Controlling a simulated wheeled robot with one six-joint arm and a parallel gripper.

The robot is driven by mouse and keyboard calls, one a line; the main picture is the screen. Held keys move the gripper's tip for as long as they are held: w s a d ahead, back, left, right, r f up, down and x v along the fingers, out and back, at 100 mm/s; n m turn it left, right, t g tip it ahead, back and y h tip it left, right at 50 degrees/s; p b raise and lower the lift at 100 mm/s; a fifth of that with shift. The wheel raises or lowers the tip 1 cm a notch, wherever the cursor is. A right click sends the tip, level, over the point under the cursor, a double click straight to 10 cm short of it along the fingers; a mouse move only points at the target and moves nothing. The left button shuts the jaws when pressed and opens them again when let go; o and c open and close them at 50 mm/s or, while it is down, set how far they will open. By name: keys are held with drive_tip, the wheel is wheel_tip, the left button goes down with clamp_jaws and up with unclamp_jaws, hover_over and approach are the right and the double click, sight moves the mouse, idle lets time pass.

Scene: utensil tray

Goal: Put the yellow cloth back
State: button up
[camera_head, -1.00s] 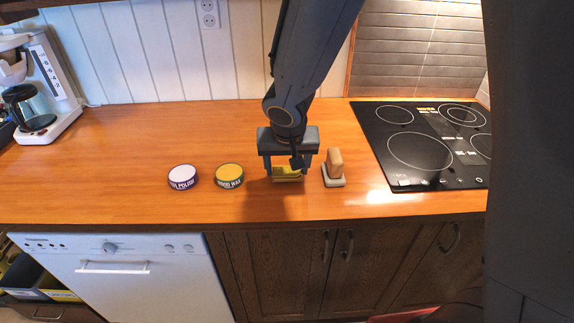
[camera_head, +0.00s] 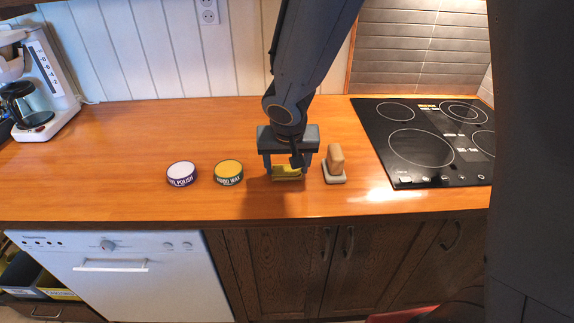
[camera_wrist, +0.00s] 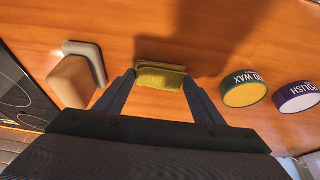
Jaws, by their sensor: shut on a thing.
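The yellow cloth (camera_head: 288,172) is a small folded piece on the wooden counter, between the wood wax tin and the brush. In the wrist view the cloth (camera_wrist: 161,78) lies between my two fingertips. My gripper (camera_head: 287,172) points down over the counter and is shut on the cloth. The fingers (camera_wrist: 160,80) touch its two ends. My gripper's body hides part of the cloth in the head view. I cannot tell whether the cloth is clear of the counter. Part of an open drawer (camera_head: 32,290) with dividers shows at the lower left.
The wood wax tin (camera_head: 229,172) and the white-topped polish tin (camera_head: 182,173) stand left of my gripper. A wooden-handled brush (camera_head: 335,165) stands close on its right. A black cooktop (camera_head: 425,150) is further right, a coffee maker (camera_head: 40,90) far left.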

drive_tip(key=shift+f, duration=0.15)
drive_tip(key=o, duration=1.2)
drive_tip(key=shift+p+v, duration=0.4)
drive_tip(key=shift+v, duration=3.55)
